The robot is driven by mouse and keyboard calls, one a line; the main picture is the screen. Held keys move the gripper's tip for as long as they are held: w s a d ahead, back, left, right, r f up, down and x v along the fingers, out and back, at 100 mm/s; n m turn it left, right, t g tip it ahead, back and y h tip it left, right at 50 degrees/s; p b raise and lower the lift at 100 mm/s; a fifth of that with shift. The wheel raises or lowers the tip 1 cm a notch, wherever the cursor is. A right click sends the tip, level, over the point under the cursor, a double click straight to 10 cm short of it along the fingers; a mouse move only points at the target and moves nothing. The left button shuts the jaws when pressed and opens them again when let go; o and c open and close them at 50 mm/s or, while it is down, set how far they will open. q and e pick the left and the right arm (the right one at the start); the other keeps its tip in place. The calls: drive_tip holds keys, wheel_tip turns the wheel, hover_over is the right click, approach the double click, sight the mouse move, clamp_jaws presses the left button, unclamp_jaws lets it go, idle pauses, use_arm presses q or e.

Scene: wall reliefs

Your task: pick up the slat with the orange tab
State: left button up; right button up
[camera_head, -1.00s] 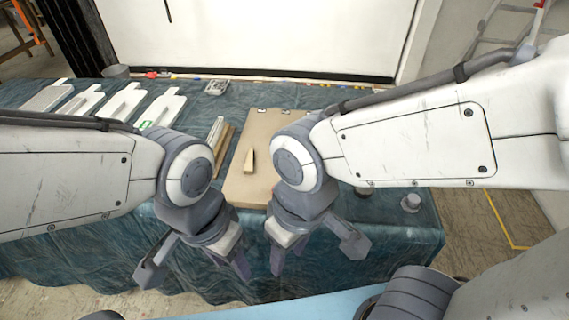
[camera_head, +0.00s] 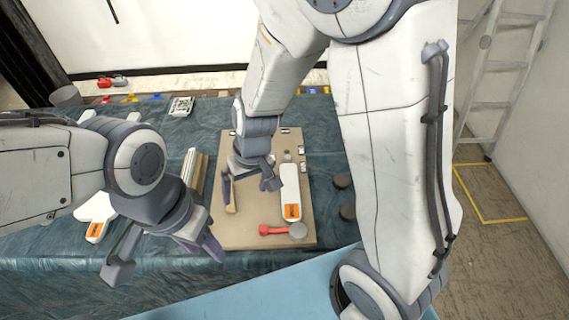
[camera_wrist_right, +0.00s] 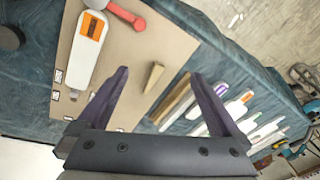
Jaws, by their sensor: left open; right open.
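A white slat (camera_head: 290,182) with an orange tab (camera_head: 292,212) lies flat on the brown board. The same slat (camera_wrist_right: 85,57) shows at upper left in the right wrist view. Another white slat (camera_head: 97,206) with an orange end lies on the cloth at left, partly hidden by my left arm. My right gripper (camera_head: 250,185) is open and empty above the board, left of the board's slat. In the wrist view its fingers (camera_wrist_right: 158,75) stand either side of a wooden wedge (camera_wrist_right: 154,77), not visibly touching it. My left gripper (camera_head: 165,258) is open and empty at the table's front left.
The board (camera_head: 240,236) also holds a red-handled tool (camera_head: 277,230) near the slat's orange end. Wooden strips (camera_head: 197,172) lie left of the board. Dark round pieces (camera_head: 342,181) stand to its right. Several slats with coloured tabs (camera_wrist_right: 235,105) lie in a row.

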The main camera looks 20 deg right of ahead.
drive_tip(key=w+d+f+m+h+p, duration=0.1)
drive_tip(key=w+d+f+m+p, duration=0.1)
drive_tip(key=w+d+m+p, duration=0.3)
use_arm(q)
wheel_tip(320, 180, up, 9)
drive_tip(key=p, duration=0.2)
use_arm(e)
drive_tip(key=h, duration=0.1)
approach(290, 190)
drive_tip(key=f+b, duration=0.1)
drive_tip(key=b, duration=0.1)
drive_tip(key=f+b, duration=0.1)
drive_tip(key=shift+d+f+t, duration=0.25)
drive_tip(key=shift+f+t, duration=0.15)
drive_tip(key=f, duration=0.1)
drive_tip(key=f+b, duration=0.1)
drive_tip(key=f, duration=0.1)
drive_tip(key=f+b, duration=0.1)
drive_tip(key=f, duration=0.1)
drive_tip(key=shift+w+a+f, duration=0.15)
drive_tip(key=shift+w+a, duration=0.1)
drive_tip(key=shift+w+f, duration=0.1)
drive_tip(key=shift+f, duration=0.25)
use_arm(q)
wheel_tip(290, 190, down, 5)
drive_tip(key=shift+r, duration=0.1)
use_arm(e)
drive_tip(key=c, duration=1.5)
